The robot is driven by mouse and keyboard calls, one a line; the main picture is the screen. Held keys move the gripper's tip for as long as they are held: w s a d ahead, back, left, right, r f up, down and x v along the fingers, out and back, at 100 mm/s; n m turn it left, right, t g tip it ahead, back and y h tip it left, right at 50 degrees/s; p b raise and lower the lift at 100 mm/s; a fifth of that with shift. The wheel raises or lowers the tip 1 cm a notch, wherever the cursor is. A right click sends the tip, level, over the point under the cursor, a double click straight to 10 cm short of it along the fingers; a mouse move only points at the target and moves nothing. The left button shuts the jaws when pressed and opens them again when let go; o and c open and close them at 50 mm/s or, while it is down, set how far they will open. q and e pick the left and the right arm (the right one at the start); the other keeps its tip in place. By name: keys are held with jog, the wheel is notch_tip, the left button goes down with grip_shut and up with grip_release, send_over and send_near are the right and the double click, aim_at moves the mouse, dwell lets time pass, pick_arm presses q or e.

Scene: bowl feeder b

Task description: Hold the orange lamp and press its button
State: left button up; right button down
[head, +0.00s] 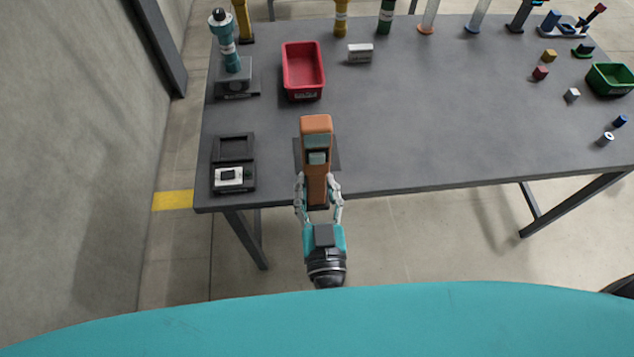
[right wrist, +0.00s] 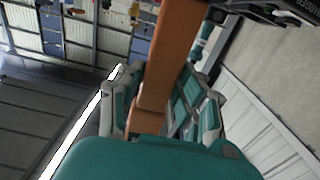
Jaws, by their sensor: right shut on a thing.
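The orange lamp (head: 316,126) stands near the front edge of the grey table, with a grey-teal patch on its upper part. My right gripper (head: 319,189) is shut on the lamp's lower body, one finger on each side. In the right wrist view the lamp (right wrist: 172,55) runs up between the fingers of my right gripper (right wrist: 155,100). I cannot make out the button for certain. A dark flat plate shows behind the lamp. My left gripper is not in view.
A red bin (head: 303,92) stands behind the lamp. A black open case (head: 234,162) lies to the left, and a teal bottle-like tool (head: 228,50) stands on a block. The table (head: 440,130) is clear to the right, with small blocks and a green bin (head: 610,92) beyond.

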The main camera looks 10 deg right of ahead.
jog(key=shift+w+r, duration=0.1)
jog(key=shift+w, duration=0.05)
jog(key=shift+w+d+p, duration=0.1)
jog(key=shift+w+p, duration=0.9)
jog(key=shift+w, duration=0.25)
jog(key=w+d+p, duration=0.1)
jog(key=w+p, duration=0.4)
jog(key=w, duration=0.8)
jog(key=shift+w+d, duration=0.15)
dwell(0.6)
jog(key=shift+f, duration=0.2)
jog(key=shift+f+b, duration=1.8)
jog(key=shift+f, duration=0.6)
